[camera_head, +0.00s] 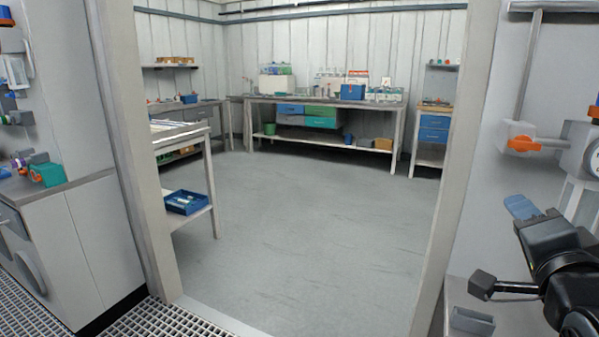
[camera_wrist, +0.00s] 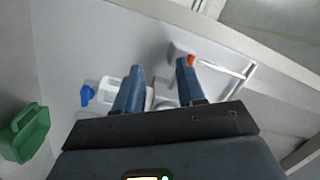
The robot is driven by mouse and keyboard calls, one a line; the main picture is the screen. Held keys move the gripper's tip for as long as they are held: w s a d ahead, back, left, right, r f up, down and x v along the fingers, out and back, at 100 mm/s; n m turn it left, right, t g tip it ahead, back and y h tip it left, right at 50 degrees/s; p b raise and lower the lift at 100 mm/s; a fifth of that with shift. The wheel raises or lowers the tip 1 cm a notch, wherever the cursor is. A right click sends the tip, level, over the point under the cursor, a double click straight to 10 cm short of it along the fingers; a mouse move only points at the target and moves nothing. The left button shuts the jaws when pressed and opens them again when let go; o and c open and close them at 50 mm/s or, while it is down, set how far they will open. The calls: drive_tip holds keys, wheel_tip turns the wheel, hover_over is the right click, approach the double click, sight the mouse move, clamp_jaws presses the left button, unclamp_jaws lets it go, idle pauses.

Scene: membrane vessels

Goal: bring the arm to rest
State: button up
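My gripper (camera_wrist: 160,67) shows in the wrist view with its two blue fingers spread apart and nothing held between them. Behind them are white pipe fittings, and I cannot tell how far off these are. In the head view my gripper (camera_head: 521,207) is at the right edge, where a blue finger points up and left from the dark wrist. It is in front of the right wall, beside the doorway. The rest of my arm is cut off by the frame.
White pipework with an orange handle (camera_head: 523,144) is on the right wall, close to my arm. A blue knob (camera_wrist: 88,95) and a green bin (camera_wrist: 27,133) are left of the fingers. The doorway opens onto clear grey floor (camera_head: 310,220). Grating (camera_head: 150,320) lies before it.

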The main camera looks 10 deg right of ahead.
drive_tip(key=s+a+f+n+y+p, duration=0.2)
drive_tip(key=s+a+f+n+y, duration=0.1)
drive_tip(key=s+a+f+n, duration=0.35)
drive_tip(key=s+a+f+n+y+p, duration=0.1)
drive_tip(key=s+a+f+n+y, duration=0.2)
drive_tip(key=s+f+n, duration=0.55)
drive_tip(key=s+a+r+n+g+y+p, duration=0.1)
drive_tip(key=s+a, duration=0.2)
drive_tip(key=s, duration=0.7)
drive_tip(key=s+a+r+n+y+p, duration=0.1)
drive_tip(key=s+a+p, duration=0.1)
drive_tip(key=s, duration=0.8)
drive_tip(key=shift+s+a+g, duration=0.3)
drive_tip(key=shift+a+g, duration=0.1)
drive_tip(key=shift+a, duration=0.35)
